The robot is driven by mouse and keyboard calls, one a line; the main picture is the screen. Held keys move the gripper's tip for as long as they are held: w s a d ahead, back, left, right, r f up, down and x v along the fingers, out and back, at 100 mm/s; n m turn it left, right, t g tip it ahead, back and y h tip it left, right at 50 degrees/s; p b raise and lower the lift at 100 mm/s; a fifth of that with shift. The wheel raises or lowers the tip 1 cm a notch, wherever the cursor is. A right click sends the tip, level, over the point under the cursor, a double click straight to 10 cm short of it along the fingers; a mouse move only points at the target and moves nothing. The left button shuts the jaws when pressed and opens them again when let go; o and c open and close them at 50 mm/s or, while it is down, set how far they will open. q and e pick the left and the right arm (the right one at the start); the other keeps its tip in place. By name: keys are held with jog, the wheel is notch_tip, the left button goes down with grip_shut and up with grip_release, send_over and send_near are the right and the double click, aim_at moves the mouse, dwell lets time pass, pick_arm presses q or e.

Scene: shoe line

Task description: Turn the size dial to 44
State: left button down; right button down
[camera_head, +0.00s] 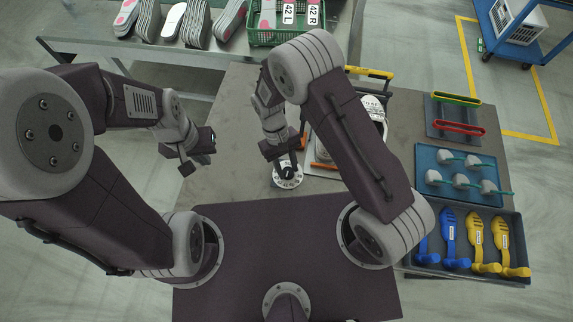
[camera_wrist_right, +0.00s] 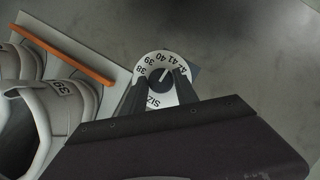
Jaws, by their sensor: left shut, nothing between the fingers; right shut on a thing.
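The size dial (camera_head: 287,182) is a round white disc with black numbers around a dark knob, on the grey table. In the right wrist view the dial (camera_wrist_right: 141,71) shows 38, 39, 40, 41 and part of 42 around the rim, with "SIZE" below. The knob's white pointer line (camera_wrist_right: 165,74) points up and right, roughly toward 41. The 44 mark is hidden. My right gripper (camera_head: 287,168) comes down over the dial, and its fingers (camera_wrist_right: 159,92) are shut on the knob.
Grey shoes (camera_wrist_right: 62,92) stand on a board with an orange bar (camera_wrist_right: 64,62) beside the dial. Trays of blue and yellow shoe forms (camera_head: 448,238) and grey pieces (camera_head: 428,158) lie at the right. A green crate (camera_head: 262,37) stands at the back. The table left of the dial is clear.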

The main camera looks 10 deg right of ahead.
jog(key=m+y, duration=0.1)
jog(key=m, duration=0.1)
jog(key=m+y+p, duration=0.1)
jog(key=m, duration=0.2)
jog(key=shift+d+r+m+p, duration=0.1)
jog(key=shift+d+m+p, duration=0.1)
jog(key=shift+m+p, duration=0.1)
jog(key=m+y, duration=0.1)
jog(key=m, duration=0.1)
jog(key=shift+m, duration=0.4)
jog(key=shift+d+m+y, duration=0.1)
jog(key=shift+m+y, duration=0.4)
jog(key=shift+m, duration=0.4)
jog(key=m, duration=0.2)
jog(key=m+y+b, duration=0.1)
jog(key=shift+s+d+f+t, duration=0.1)
jog(key=shift+f+t, duration=0.15)
jog(key=shift+t, duration=0.15)
jog(key=shift+r+m+t+y+b, duration=0.1)
jog(key=shift+m+t+y+b, duration=0.45)
jog(key=shift+m+b, duration=1.25)
jog(key=shift+s+m+p, duration=0.1)
jog(key=shift+m+p, duration=0.2)
jog(key=c, duration=0.9)
grip_release()
jog(key=shift+c, duration=0.2)
